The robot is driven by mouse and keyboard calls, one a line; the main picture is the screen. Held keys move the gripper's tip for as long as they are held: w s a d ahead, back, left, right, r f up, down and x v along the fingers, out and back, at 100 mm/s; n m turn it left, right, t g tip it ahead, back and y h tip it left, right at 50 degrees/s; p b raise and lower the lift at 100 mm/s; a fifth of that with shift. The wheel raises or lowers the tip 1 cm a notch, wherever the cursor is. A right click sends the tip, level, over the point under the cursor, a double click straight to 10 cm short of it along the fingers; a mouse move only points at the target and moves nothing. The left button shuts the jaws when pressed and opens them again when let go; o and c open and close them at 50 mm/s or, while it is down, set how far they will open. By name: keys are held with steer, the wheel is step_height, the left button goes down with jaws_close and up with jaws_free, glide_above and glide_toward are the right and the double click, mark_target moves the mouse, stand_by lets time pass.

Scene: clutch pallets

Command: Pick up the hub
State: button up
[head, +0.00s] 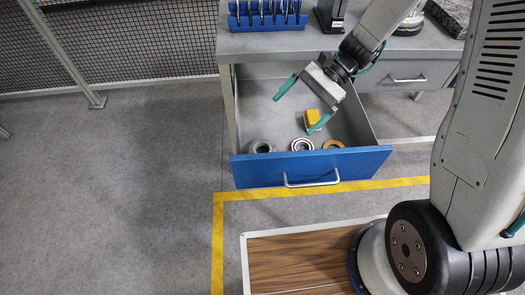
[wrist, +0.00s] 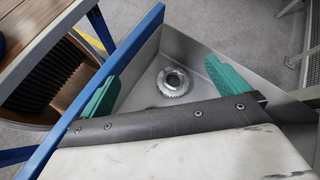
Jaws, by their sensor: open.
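The hub (head: 261,147), a grey ring-shaped metal part with a toothed edge and a dark central hole, lies in the left front corner of the open drawer. It also shows in the wrist view (wrist: 174,82), between the two green fingers in the picture. My gripper (head: 301,107) is above the drawer, to the right of the hub and farther back, with its fingers wide apart and nothing between them. In the wrist view my gripper (wrist: 162,72) is open and apart from the hub.
The blue-fronted drawer (head: 310,168) is pulled out below a grey workbench (head: 275,44). A bearing ring (head: 301,144), a yellow block (head: 312,117) and a brass-coloured ring (head: 334,144) also lie in it. A blue rack (head: 267,20) stands on the bench. Floor on the left is clear.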

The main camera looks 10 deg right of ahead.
mark_target(262, 149)
steer(key=w+f+m+y, duration=0.1)
steer(key=f+m, duration=0.1)
steer(key=f, duration=0.2)
steer(key=w+a+f+m+t+y, duration=0.1)
steer(key=f+m, duration=0.1)
steer(key=f, duration=0.3)
steer(key=w+a+f+m+y, duration=0.1)
steer(key=f, duration=0.4)
steer(key=shift+a+m, duration=0.15)
steer(key=shift+m, duration=0.25)
steer(key=x, duration=0.7)
steer(key=shift+s+a+f, duration=0.15)
steer(key=shift+a+f, duration=0.05)
steer(key=shift+a, duration=0.05)
steer(key=c, duration=1.2)
steer(key=shift+c, duration=0.6)
steer(key=shift+r, duration=0.1)
steer(key=shift+r, duration=0.1)
